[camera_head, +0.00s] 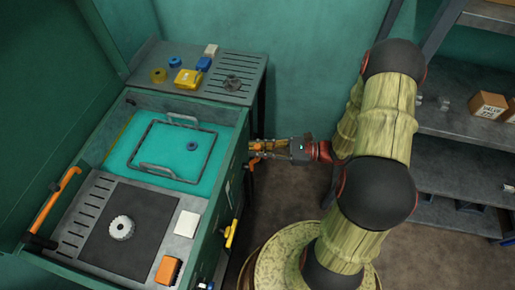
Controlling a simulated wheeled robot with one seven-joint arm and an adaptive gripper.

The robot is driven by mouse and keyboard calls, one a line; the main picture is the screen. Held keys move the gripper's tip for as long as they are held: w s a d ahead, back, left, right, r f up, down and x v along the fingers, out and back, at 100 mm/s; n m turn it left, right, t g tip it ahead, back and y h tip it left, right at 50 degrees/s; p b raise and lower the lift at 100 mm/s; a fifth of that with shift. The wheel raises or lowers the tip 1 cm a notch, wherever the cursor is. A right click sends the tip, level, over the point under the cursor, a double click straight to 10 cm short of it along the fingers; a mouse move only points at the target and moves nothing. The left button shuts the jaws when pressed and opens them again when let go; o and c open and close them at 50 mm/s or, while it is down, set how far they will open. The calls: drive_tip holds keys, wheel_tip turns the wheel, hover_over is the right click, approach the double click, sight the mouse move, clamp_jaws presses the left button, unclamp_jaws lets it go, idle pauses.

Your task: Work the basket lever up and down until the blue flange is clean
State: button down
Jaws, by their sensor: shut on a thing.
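The small blue flange (192,146) sits in the teal liquid of the wash tank, within the grey wire basket (151,129). The basket has two raised handles and appears to lie at or just under the liquid's surface. My gripper (256,149) is at the tank's right outer wall, shut on an orange lever (251,161) that I take to be the basket lever. The fingers hide part of the lever. Whether dirt is on the flange is too small to tell.
A grey tray (184,222) in front holds a white gear, a white block and an orange brush. A back shelf (226,95) holds several small items. An orange bar (62,195) lies at left; a yellow handle (231,233) is on the right wall. Shelving (460,155) stands right.

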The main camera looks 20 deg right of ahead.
drive_tip(key=s+a+f+n+h, duration=0.1)
drive_tip(key=s+a+f+n, duration=0.1)
drive_tip(key=s+a+n, duration=0.2)
drive_tip(key=shift+s+a+f+n+p, duration=0.2)
drive_tip(key=shift+s+n+p, duration=0.15)
drive_tip(key=shift+s+n, duration=0.5)
drive_tip(key=shift+s, duration=0.15)
drive_tip(key=c, duration=1.7)
unclamp_jaws()
drive_tip(key=shift+r, duration=0.1)
drive_tip(key=shift+c, duration=0.2)
drive_tip(key=shift+d, duration=0.15)
drive_tip(key=v, duration=1.1)
drive_tip(key=shift+s+d+r, duration=0.15)
drive_tip(key=shift+d+r, duration=0.05)
drive_tip(key=shift+d, duration=0.15)
